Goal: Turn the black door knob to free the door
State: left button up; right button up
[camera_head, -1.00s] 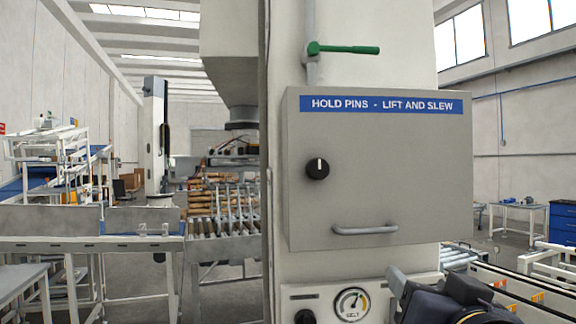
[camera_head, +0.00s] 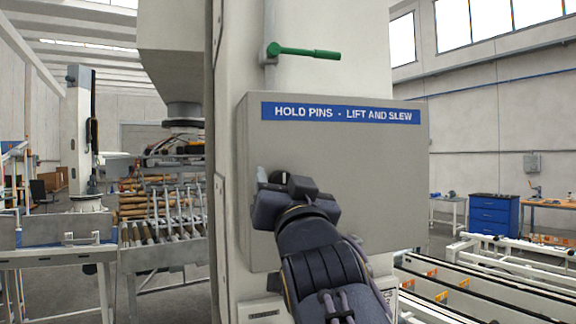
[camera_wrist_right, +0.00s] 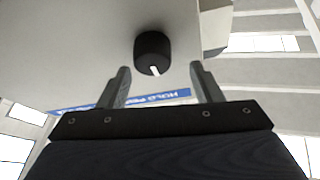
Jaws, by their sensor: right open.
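The black door knob (camera_head: 278,177) is on the left part of the grey door (camera_head: 370,170), mostly hidden behind my right gripper (camera_head: 281,186) in the head view. In the right wrist view the round knob (camera_wrist_right: 152,48) shows clearly, with a white pointer mark on its face. My right gripper (camera_wrist_right: 160,70) is open, with one finger to each side of the knob's line. The knob appears just beyond the fingertips, with gaps to both fingers, and is not gripped. The door lies flat against its box. My left gripper is not in view.
A blue label (camera_head: 340,113) runs along the door's top. A green-handled lever (camera_head: 310,53) sticks out above it. My right arm covers the door's lower middle. A roller conveyor (camera_head: 160,232) stands left and conveyor rails (camera_head: 480,285) lie at right.

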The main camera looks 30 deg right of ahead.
jog(key=shift+w+d, duration=0.1)
jog(key=shift+w, duration=0.1)
jog(key=shift+s+d, duration=0.1)
jog(key=c, duration=1)
